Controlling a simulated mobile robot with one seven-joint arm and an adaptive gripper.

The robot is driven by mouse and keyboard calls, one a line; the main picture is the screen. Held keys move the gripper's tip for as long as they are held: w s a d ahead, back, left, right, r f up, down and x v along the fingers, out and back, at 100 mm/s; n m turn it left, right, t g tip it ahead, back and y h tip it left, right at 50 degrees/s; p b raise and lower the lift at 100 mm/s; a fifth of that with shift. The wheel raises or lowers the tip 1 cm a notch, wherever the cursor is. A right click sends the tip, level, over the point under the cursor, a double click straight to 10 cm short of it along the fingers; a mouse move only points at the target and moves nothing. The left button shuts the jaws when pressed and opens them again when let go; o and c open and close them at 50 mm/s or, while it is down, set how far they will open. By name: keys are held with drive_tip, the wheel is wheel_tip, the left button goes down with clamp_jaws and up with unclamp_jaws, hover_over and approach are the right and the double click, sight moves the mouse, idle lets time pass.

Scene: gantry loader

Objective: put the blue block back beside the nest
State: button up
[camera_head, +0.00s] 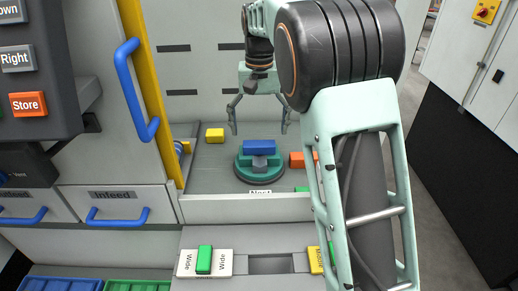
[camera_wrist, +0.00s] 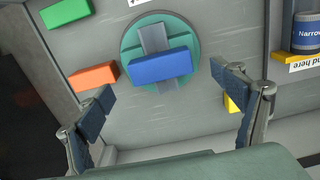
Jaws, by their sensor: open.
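The blue block (camera_head: 259,147) lies across the top of the round green nest (camera_head: 244,172), on a grey bar or slot. In the wrist view the blue block (camera_wrist: 161,66) sits over the nest's disc (camera_wrist: 131,42), slightly tilted in the picture. My gripper (camera_head: 259,128) is above and behind the nest with its fingers spread wide. In the wrist view my gripper (camera_wrist: 170,100) is open and empty, its two fingers apart on either side below the block and not touching it.
A yellow block (camera_head: 215,135) lies behind left of the nest. An orange block (camera_head: 297,159) lies to its right, partly hidden by my arm; a green block (camera_wrist: 66,12) lies farther off. A blue door handle (camera_head: 135,90) stands at left. A green block (camera_head: 204,259) rests on a "Wide" plate in front.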

sight(259, 143)
wheel_tip(259, 143, down, 5)
drive_tip(key=shift+w+f+b, duration=0.1)
drive_tip(key=shift+b, duration=0.3)
drive_tip(key=shift+c, duration=0.4)
drive_tip(key=c, duration=1.3)
